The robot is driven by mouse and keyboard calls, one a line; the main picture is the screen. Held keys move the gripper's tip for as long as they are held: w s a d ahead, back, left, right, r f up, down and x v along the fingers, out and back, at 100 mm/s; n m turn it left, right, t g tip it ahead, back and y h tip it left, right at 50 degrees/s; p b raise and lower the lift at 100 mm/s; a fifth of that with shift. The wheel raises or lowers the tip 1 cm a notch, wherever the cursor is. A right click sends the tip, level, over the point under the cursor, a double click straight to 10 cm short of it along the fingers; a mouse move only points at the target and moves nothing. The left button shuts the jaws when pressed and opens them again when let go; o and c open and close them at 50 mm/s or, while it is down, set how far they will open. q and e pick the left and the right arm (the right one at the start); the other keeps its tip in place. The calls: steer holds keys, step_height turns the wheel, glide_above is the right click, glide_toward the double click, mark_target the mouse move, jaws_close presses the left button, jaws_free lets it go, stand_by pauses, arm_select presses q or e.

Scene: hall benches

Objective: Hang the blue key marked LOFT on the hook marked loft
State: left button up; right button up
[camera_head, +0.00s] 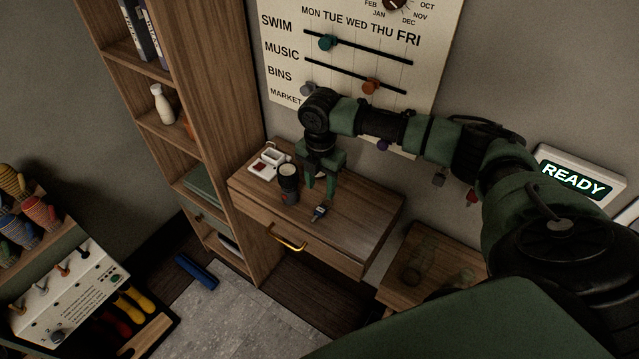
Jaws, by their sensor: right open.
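A small dark key-like item (318,213) lies on the wooden drawer bench top; its colour and any marking are too small to read. My right gripper (320,192) is open and points down just above and behind it, with nothing visible between its fingers. Small coloured items hang on the wall behind my right arm, among them a red one (471,198) and a brownish one (440,178). My arm hides part of that row, and no loft label can be read. My left gripper is out of view.
A dark cup (288,183) and a white tray (268,161) stand left of the gripper on the bench (360,207). A tall shelf (215,110) rises at the left. A slider board (410,65) and READY sign (573,180) are on the wall. The bench's right end is clear.

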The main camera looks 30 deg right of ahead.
mark_target(320, 211)
steer(key=shift+f+b, duration=3.25)
steer(key=shift+b, duration=0.3)
steer(key=shift+f, duration=0.25)
steer(key=shift+w+f, duration=0.1)
steer(key=shift+f, duration=1.35)
jaws_close()
step_height(320, 211, up, 8)
steer(key=p, duration=0.8)
steer(key=shift+r, duration=0.1)
